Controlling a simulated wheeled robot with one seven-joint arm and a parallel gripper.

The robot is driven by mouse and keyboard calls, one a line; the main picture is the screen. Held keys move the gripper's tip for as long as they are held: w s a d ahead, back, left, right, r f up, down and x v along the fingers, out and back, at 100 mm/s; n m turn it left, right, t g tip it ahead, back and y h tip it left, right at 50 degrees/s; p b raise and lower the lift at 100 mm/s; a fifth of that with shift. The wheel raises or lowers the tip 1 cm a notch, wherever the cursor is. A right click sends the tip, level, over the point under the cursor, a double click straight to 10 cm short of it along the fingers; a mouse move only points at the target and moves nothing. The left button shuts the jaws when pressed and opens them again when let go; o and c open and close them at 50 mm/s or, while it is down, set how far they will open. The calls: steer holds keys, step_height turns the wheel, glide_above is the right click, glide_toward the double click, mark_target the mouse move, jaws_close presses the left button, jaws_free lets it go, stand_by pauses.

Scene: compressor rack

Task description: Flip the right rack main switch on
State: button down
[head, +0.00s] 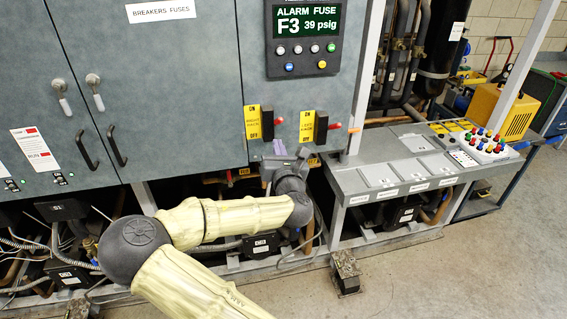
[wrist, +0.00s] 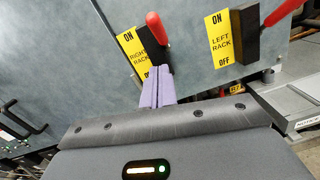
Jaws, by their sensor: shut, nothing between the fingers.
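The right rack main switch is a black box (head: 267,123) with a red lever (head: 278,121) beside a yellow "RIGHT RACK" ON/OFF label (head: 253,122). It is the left one of two switches on the grey panel. In the wrist view its box (wrist: 153,47) and red lever (wrist: 156,29) show just beyond my fingertips. I cannot tell whether the lever is at ON or OFF. My gripper (wrist: 158,71) is shut and empty, its pale purple fingers at the lower, OFF end of the switch. Whether they touch it is unclear. In the head view my gripper (head: 278,148) is just below the switch.
The left rack switch (head: 321,127), with its own red lever (head: 334,126), stands close to the right. An alarm display (head: 305,22) is above. A grey ledge (head: 352,180) juts out at lower right. Cabinet door handles (head: 117,146) stick out at left.

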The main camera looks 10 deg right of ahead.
steer(key=s+r+b, duration=0.3)
steer(key=s+b, duration=0.2)
steer(key=s, duration=0.3)
steer(key=shift+s+r, duration=0.35)
steer(key=shift+r, duration=0.05)
